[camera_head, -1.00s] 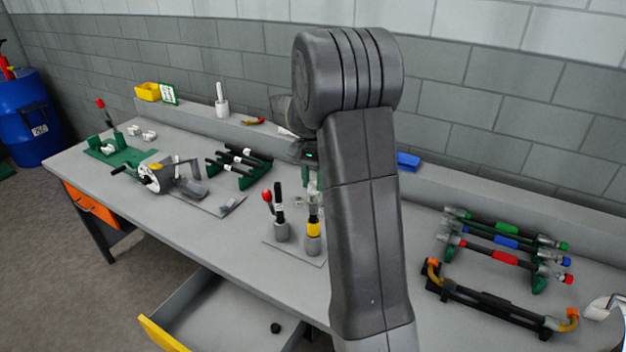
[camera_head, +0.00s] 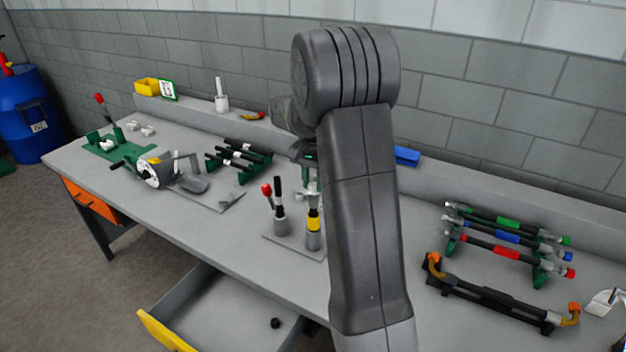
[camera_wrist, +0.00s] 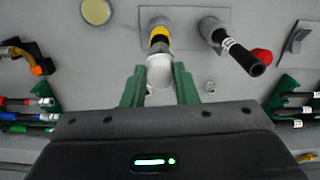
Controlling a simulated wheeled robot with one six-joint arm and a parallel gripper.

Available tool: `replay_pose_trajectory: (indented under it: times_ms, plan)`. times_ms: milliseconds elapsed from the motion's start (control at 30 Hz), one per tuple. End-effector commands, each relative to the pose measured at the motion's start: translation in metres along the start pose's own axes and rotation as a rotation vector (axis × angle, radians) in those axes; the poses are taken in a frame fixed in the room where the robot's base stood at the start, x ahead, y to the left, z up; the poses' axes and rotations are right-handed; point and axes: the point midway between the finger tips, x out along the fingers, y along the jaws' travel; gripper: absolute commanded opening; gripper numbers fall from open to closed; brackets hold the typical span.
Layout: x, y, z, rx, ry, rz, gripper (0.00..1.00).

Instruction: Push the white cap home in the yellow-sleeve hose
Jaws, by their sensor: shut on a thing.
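The yellow-sleeve hose (camera_head: 314,225) stands upright in a grey holder cup on a grey plate. In the wrist view its yellow sleeve (camera_wrist: 159,33) and short black end lie just ahead of my gripper. My gripper (camera_wrist: 160,74) has green fingers shut on the white cap (camera_wrist: 159,64). The cap lines up with the hose's black end and covers part of it in the wrist view. I cannot tell how far the cap is on. In the head view my arm hides most of my gripper.
A black hose with a white label (camera_wrist: 238,54) stands in the neighbouring cup, close beside. A red-tipped thing (camera_head: 267,190) is behind it. A rack of green, blue and red hoses (camera_head: 508,238) stands at right. An open drawer (camera_head: 215,315) juts out in front.

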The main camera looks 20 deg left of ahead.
Motion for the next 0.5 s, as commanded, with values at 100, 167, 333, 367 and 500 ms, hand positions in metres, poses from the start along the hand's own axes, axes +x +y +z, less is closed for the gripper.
replay_pose_trajectory:
  times_ms: [100, 167, 333, 367, 500]
  plan:
    - [0.0040, 0.0000, 0.0000, 0.000, 0.000, 0.000, 0.06]
    - [0.0055, 0.0000, 0.0000, 0.000, 0.000, 0.000, 0.06]
    - [0.0058, 0.0000, 0.0000, 0.000, 0.000, 0.000, 0.46]
    - [0.0058, 0.0000, 0.0000, 0.000, 0.000, 0.000, 0.52]
    - [0.0057, 0.0000, 0.0000, 0.000, 0.000, 0.000, 0.52]
